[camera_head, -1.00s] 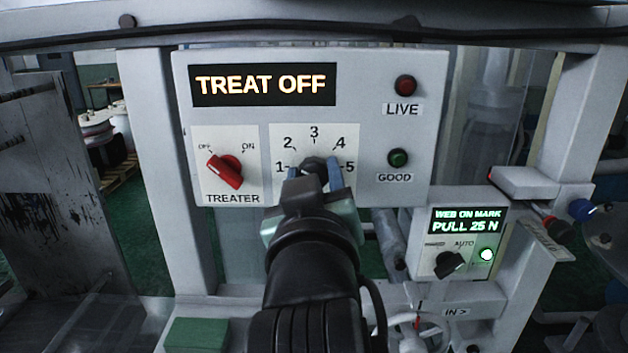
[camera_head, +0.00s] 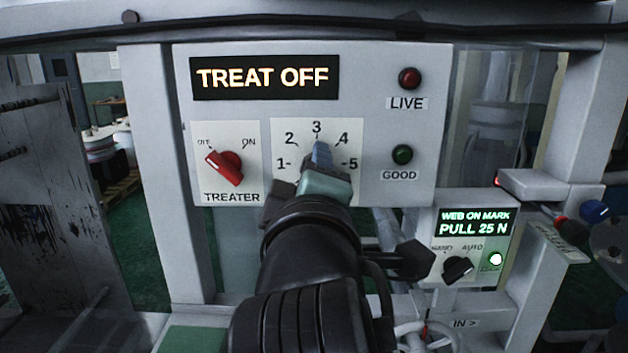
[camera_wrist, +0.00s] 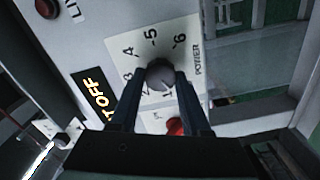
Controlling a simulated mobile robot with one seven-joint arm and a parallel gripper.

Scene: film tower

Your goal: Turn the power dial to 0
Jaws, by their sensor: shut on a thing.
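The power dial is a dark round knob (camera_wrist: 160,74) on a white scale plate (camera_wrist: 190,60) marked POWER in the wrist view. In the head view my gripper hides most of it, and the plate (camera_head: 345,128) shows the numbers 1 to 5 around it. My gripper (camera_wrist: 158,78) has one finger on each side of the knob and is shut on it. In the head view my gripper (camera_head: 321,155) is rolled so that its fingers nearly line up one behind the other. I cannot tell which number the dial points to.
The red TREATER switch (camera_head: 225,168) sits left of the dial, turned toward OFF. A display (camera_head: 264,78) reads TREAT OFF. LIVE (camera_head: 409,78) and GOOD (camera_head: 402,154) lamps are to the right. A smaller box (camera_head: 474,240) at lower right reads WEB ON MARK, PULL 25 N.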

